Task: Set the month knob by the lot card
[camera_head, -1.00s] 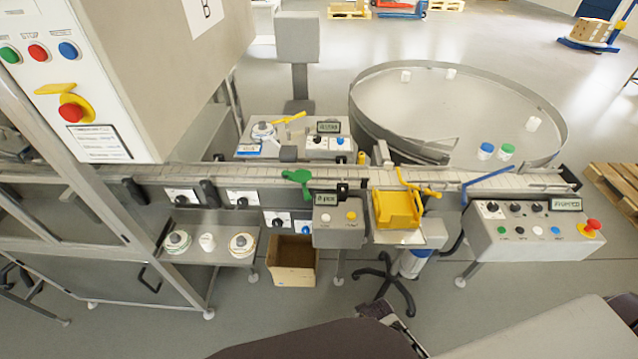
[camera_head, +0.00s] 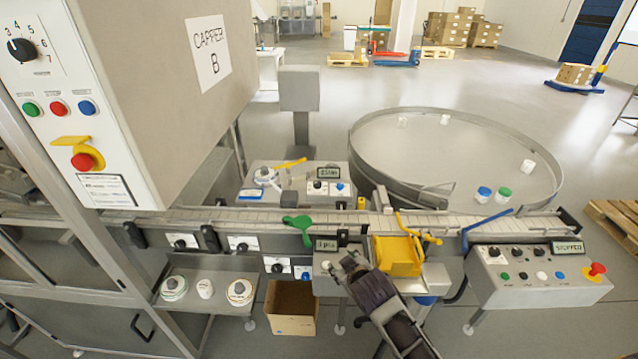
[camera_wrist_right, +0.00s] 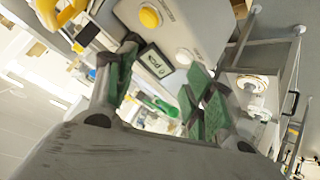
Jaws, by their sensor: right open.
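No knob is legibly marked as the month knob. A small box with a display (camera_head: 328,172) behind the conveyor has a dark knob (camera_head: 318,185) and a blue button. A white and blue card-like item (camera_head: 252,194) lies left of it; its text is unreadable, so I cannot tell whether it is the lot card. My right gripper (camera_head: 352,265) is over the counter box at the conveyor's front, apart from the knob. In the right wrist view its green-padded fingers (camera_wrist_right: 160,90) are spread and empty, with the counter box (camera_wrist_right: 185,30) beyond. My left gripper is not in view.
The capper cabinet (camera_head: 140,90) fills the left. A control panel (camera_head: 540,285) is at right, a round turntable (camera_head: 450,150) behind.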

